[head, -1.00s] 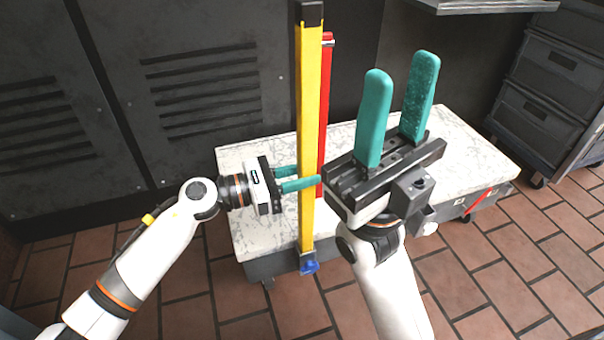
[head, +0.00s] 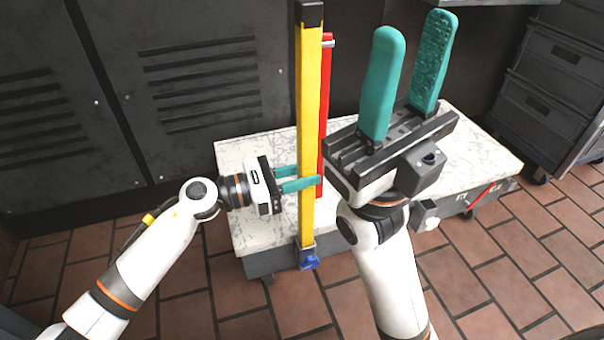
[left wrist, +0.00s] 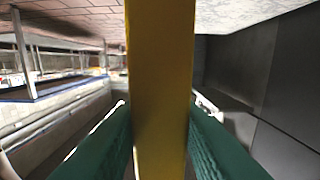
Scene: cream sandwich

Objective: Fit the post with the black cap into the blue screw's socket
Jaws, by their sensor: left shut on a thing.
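The yellow post (head: 310,120) with a black cap (head: 309,13) stands upright at the front edge of the low marble-topped cart. My left gripper (head: 302,182) is shut on it from the left, at its lower half. In the left wrist view the yellow post (left wrist: 160,95) runs between the two teal fingers. The blue screw (head: 308,262) shows directly under the post's lower end, by a grey collar. I cannot tell whether the post's end sits inside the socket. My right gripper (head: 416,27) is open and empty, fingers pointing up, to the right of the post.
A red post (head: 325,110) stands upright close behind the yellow one. The cart's marble top (head: 265,150) is otherwise mostly clear where visible. Dark lockers (head: 200,90) stand behind, and a drawer cabinet (head: 545,100) is at the right.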

